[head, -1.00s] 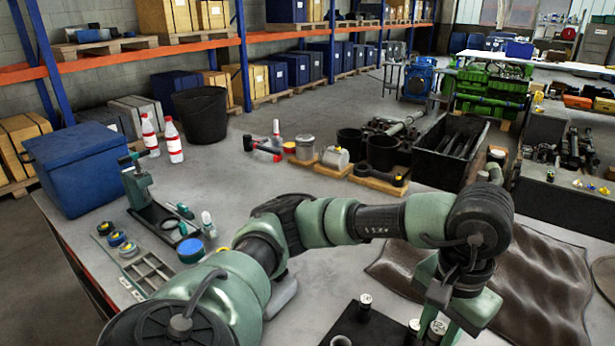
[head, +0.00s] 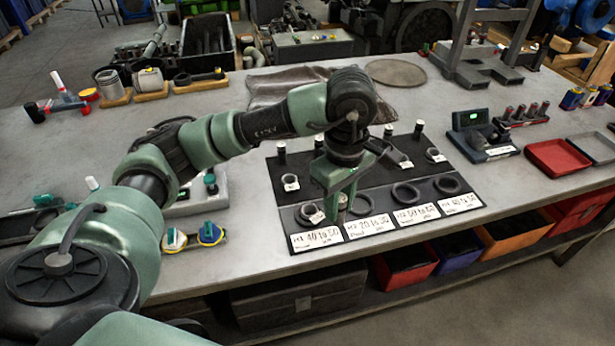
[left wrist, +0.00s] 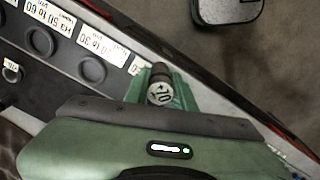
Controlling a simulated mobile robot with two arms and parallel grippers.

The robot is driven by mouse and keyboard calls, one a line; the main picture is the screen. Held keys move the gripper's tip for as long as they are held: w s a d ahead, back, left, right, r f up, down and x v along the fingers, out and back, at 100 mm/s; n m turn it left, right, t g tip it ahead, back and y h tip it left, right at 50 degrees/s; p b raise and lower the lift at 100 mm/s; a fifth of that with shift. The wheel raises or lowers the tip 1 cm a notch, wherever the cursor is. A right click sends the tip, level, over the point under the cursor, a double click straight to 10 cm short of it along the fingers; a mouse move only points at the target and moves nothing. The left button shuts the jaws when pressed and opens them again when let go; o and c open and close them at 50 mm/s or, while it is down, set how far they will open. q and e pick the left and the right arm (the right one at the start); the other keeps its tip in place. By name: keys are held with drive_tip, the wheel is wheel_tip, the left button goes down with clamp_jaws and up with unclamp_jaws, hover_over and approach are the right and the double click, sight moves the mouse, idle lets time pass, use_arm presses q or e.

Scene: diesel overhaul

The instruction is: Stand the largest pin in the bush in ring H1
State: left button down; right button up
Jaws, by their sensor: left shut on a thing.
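My left gripper (head: 340,196) is shut on a dark pin with a pale, marked end. In the left wrist view this pin (left wrist: 159,92) sits between the fingers (left wrist: 160,86). Ring H1 (head: 300,222), at the left end of a row of dark rings on the black mat (head: 360,172), has a pale bush (head: 310,211) in it. The held pin is just right of ring H1; its height above the mat is hard to tell. Several other pins stand at the mat's back, including a pin (head: 281,151) at the left. My right gripper is not in view.
Rings H2 (head: 362,203), H3 (head: 406,194) and H4 (head: 447,185) lie along the mat's front, with white labels before them. A loose bush (head: 290,182) stands behind ring H1. The table's front edge is close.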

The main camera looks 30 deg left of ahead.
use_arm(q)
drive_tip(key=w+a+f+m+p, duration=0.2)
drive_tip(key=w+a+f+m, duration=0.3)
drive_tip(key=m, duration=1.1)
drive_tip(key=w+a+f+m+p, duration=0.25)
drive_tip(key=a+m, duration=0.45)
drive_tip(key=m, duration=0.9)
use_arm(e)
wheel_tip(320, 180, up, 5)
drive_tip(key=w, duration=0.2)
use_arm(q)
drive_tip(key=shift+d+f+b, duration=0.15)
drive_tip(key=shift+f+b, duration=1.2)
drive_tip(key=shift+f, duration=0.4)
drive_tip(key=shift+d+f+b, duration=0.1)
drive_tip(key=shift+f+b, duration=1.2)
drive_tip(key=shift+f, duration=0.45)
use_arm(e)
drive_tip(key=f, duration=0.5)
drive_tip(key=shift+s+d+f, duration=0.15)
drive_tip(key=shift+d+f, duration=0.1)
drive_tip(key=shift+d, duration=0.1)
